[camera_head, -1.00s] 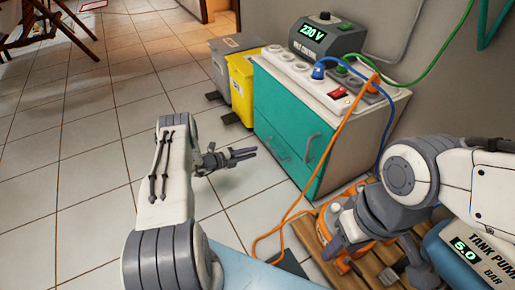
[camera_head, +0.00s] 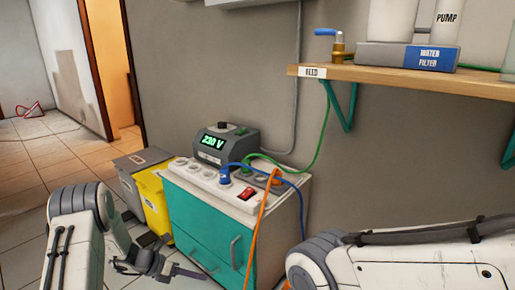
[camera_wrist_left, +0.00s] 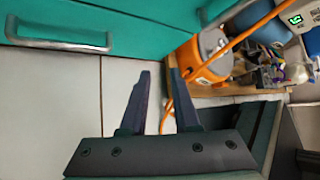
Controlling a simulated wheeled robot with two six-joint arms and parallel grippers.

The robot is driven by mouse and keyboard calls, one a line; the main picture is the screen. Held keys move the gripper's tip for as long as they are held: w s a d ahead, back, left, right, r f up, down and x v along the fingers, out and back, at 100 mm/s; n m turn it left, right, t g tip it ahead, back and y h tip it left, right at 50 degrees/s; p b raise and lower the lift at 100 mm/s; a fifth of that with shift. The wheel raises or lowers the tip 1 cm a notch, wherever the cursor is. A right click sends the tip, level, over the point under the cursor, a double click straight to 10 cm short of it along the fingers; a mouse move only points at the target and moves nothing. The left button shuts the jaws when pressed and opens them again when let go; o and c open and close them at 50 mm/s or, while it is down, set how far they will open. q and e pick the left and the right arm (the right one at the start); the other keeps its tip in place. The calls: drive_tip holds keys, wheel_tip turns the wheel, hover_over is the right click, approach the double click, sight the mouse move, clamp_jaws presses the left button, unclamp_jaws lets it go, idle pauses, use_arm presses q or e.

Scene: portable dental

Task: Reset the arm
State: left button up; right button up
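My left arm comes in from the lower left in the head view. Its gripper (camera_head: 180,270) is in front of the teal cabinet, low near the floor. In the left wrist view the two dark fingers of my left gripper (camera_wrist_left: 165,100) stand apart with nothing between them but floor and an orange cable beyond. My right arm (camera_head: 400,264) reaches in from the lower right in the head view. Its gripper is outside the picture.
A teal cabinet (camera_head: 204,257) carries a 230 V unit (camera_head: 229,144) and a power strip with blue, green and orange cables. Yellow (camera_head: 153,200) and grey bins stand beside it. A wooden shelf (camera_head: 412,78) holds a water filter (camera_head: 405,55). An orange machine (camera_wrist_left: 206,62) shows in the wrist view.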

use_arm(q)
drive_tip(key=s+d+r+m+y, duration=0.1)
drive_tip(key=s+r+m+y, duration=0.4)
drive_tip(key=s+r+m, duration=0.75)
drive_tip(key=s+d+r+m+y, duration=0.1)
drive_tip(key=s+r+m+y, duration=0.5)
drive_tip(key=m, duration=1.3)
drive_tip(key=s+d+r+m+g+h+p, duration=0.1)
drive_tip(key=s+d+r+m+p, duration=0.1)
drive_tip(key=s+d+r+p, duration=0.35)
drive_tip(key=s+d+r+m+g+h+p, duration=0.1)
drive_tip(key=s+d+r+m+p, duration=0.25)
drive_tip(key=r+p, duration=0.4)
drive_tip(key=s+d+r+m+g+p, duration=0.1)
drive_tip(key=s+d+r+p, duration=0.35)
drive_tip(key=r, duration=0.45)
wheel_tip(320, 180, up, 36)
drive_tip(key=p, duration=3.6)
drive_tip(key=shift+s+a+f, duration=0.15)
drive_tip(key=shift+s, duration=0.1)
